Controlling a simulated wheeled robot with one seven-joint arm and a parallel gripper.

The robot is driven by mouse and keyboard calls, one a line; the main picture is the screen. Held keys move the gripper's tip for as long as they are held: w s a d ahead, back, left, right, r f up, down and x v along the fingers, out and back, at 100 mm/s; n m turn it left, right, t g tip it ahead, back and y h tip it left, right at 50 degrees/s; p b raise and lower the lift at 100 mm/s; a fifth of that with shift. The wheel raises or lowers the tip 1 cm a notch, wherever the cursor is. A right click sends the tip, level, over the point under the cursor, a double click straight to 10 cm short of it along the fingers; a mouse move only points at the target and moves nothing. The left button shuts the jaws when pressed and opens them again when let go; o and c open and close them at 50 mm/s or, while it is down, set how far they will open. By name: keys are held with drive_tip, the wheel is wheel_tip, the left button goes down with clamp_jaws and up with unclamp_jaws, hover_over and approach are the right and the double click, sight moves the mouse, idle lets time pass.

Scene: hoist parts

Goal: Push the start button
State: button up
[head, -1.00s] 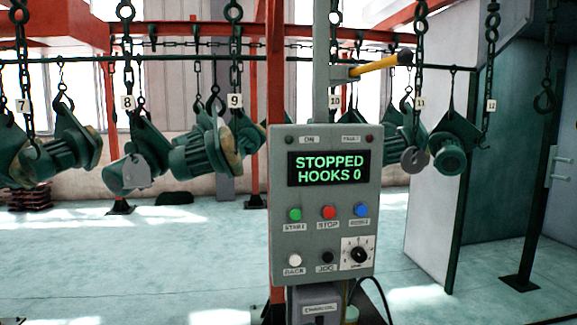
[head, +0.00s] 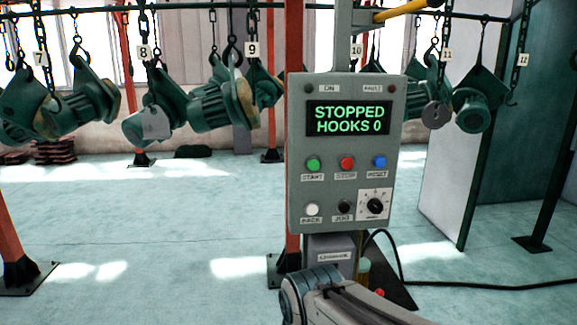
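The green start button (head: 313,164) sits on the grey control panel (head: 296,200), at the left of the upper button row, above a START label. The red stop button (head: 347,163) and the blue reset button (head: 380,161) are to its right. The panel's screen (head: 349,118) reads STOPPED HOOKS 0. Part of my arm shows at the bottom of the head view, below the panel and apart from the start button. My gripper cannot be made out.
A white button (head: 312,210), a black jog button (head: 345,207) and a dial (head: 375,206) form the lower row. Green motors (head: 222,101) hang from numbered chains behind. A red post (head: 294,40) stands behind the panel. A black cable (head: 480,284) runs across the floor.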

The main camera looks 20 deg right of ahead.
clamp_jaws()
idle(1.4)
